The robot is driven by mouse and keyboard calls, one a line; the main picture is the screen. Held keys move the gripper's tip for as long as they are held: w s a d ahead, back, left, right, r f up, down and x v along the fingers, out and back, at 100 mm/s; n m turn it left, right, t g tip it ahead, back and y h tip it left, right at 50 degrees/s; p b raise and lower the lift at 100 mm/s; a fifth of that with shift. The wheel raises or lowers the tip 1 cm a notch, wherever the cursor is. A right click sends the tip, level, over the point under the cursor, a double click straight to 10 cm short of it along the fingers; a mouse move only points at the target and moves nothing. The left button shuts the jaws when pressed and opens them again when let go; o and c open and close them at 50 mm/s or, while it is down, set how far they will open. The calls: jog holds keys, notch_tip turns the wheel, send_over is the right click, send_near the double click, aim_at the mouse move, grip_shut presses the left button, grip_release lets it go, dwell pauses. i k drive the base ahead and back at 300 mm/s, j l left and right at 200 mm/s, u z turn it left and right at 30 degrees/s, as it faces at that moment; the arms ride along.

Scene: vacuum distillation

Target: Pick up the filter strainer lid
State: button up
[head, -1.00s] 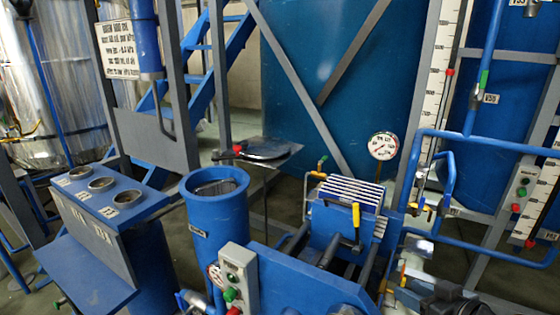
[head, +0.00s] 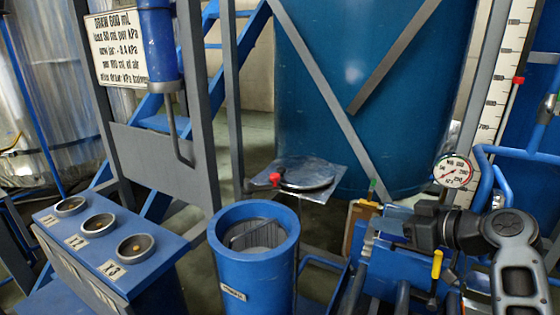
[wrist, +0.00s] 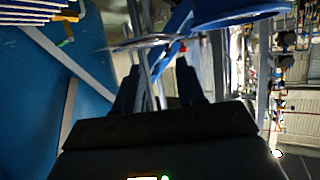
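The filter strainer lid (head: 305,174) appears to be the dark round disc with a red knob (head: 275,179) at its left edge. It lies flat on a small grey square stand plate (head: 333,186) behind the strainer. The blue strainer body (head: 250,275) is an upright cylinder, open at the top, with a grey insert inside. My gripper (wrist: 158,72) shows in the wrist view with its two dark fingers apart and nothing held between them. A thin plate or disc edge (wrist: 140,43) lies beyond the fingertips, with a spot of red near it. The fingers are not clear in the head view.
A blue console (head: 125,245) with round gauges stands at left. The blue press machine (head: 395,275), with a yellow-handled lever (head: 437,264) and a dial gauge (head: 454,172), is at right, beneath my arm. A grey diagonal brace (head: 330,100) and large blue tank (head: 375,75) stand behind the lid.

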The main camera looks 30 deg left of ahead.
aim_at(296, 172)
jog(key=i+j, duration=0.1)
jog(key=j, duration=0.2)
jog(key=i+j, duration=0.1)
jog(key=j, duration=0.25)
jog(key=i+j, duration=0.1)
jog(key=j, duration=0.2)
jog(key=i+j, duration=0.1)
jog(key=j, duration=0.25)
